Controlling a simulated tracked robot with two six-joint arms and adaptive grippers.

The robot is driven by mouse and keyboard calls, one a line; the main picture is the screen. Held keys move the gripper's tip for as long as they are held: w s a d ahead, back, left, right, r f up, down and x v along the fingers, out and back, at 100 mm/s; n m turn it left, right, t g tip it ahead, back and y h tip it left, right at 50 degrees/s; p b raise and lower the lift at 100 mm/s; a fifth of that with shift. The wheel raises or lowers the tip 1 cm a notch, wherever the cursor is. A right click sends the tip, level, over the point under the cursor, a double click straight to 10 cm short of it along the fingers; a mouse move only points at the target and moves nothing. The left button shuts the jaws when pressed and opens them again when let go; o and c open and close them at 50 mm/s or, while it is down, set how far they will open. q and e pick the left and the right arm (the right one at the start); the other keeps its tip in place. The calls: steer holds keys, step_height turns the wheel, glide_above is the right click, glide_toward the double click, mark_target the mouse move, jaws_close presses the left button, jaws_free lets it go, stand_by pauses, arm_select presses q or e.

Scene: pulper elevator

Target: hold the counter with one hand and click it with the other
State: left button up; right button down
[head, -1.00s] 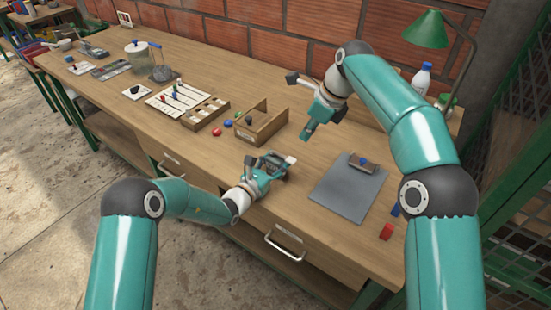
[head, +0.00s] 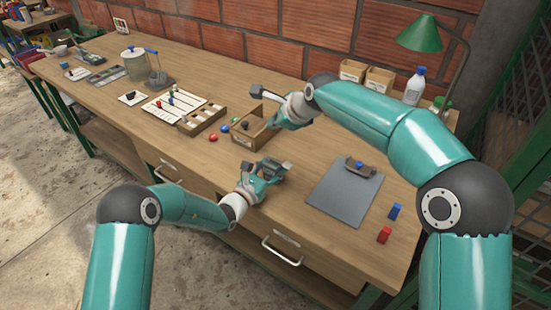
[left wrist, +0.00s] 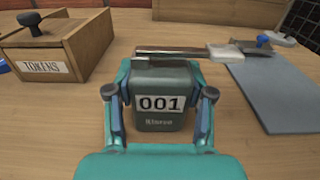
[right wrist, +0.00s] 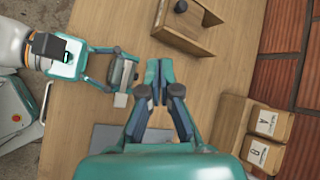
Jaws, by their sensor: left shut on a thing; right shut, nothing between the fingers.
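The counter (left wrist: 160,104) is a dark green box with a white display reading 001. A metal bar with a pale pad (left wrist: 222,53) sticks out to the right from its top in the left wrist view. My left gripper (head: 266,172) is shut around the counter near the table's front edge; I cannot tell whether the counter touches the table. My right gripper (head: 284,119) is shut and empty, farther back beside the tokens box. In the right wrist view its fingertips (right wrist: 160,70) are apart from the counter (right wrist: 125,75), which shows to their left in my left gripper.
The wooden tokens box (left wrist: 55,50) stands just behind the counter. Two small bins (right wrist: 262,120) stand by the brick wall. Open table lies between counter and clipboard.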

mark_target(276, 160)
steer(key=shift+s+d+f, duration=0.1)
steer(key=shift+f, duration=2.15)
steer(key=shift+d+f, duration=0.1)
steer(key=shift+f, duration=2.1)
steer(key=shift+f, duration=0.3)
steer(key=shift+s+f, duration=0.1)
steer(key=shift+f, duration=0.55)
steer(key=shift+r, duration=1.05)
steer(key=shift+r, duration=0.1)
